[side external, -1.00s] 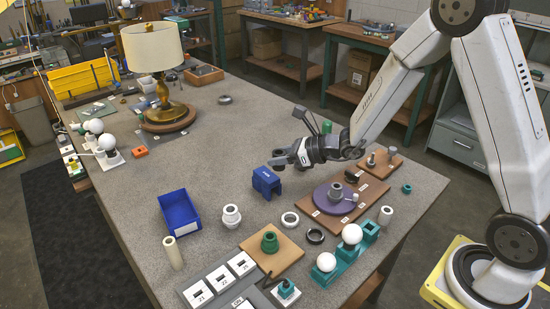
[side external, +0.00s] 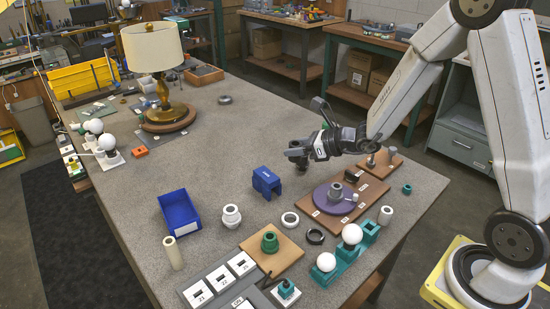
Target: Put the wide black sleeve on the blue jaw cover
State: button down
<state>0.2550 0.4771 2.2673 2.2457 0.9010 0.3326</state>
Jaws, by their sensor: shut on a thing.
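The blue jaw cover (side external: 266,182) stands on the grey bench, a block with a notch in its lower side. My gripper (side external: 299,160) is above the bench, up and to the right of the cover and apart from it. It is shut on a small dark piece (side external: 302,170) that shows just below the jaws, apparently the wide black sleeve. The jaws hide much of this piece, so its exact shape is unclear.
A black ring (side external: 315,236) and a white ring (side external: 290,219) lie in front. A purple disc (side external: 321,200) on a brown board (side external: 330,219) is to the right. A blue bin (side external: 180,214) stands left. The bench behind the cover is clear.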

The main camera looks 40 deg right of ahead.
jog(key=w+f, duration=0.3)
jog(key=w, duration=0.3)
send_over(267, 174)
jog(key=s, duration=0.2)
notch_tip(267, 174, down, 4)
jog(key=shift+w+a+r, duration=0.1)
jog(key=shift+w+f, duration=0.6)
jog(key=shift+f, duration=0.1)
jog(key=shift+w+f, duration=0.25)
jog(key=shift+f, duration=1.55)
jog(key=shift+f, duration=0.15)
jog(key=shift+c, duration=1.2)
grip_release()
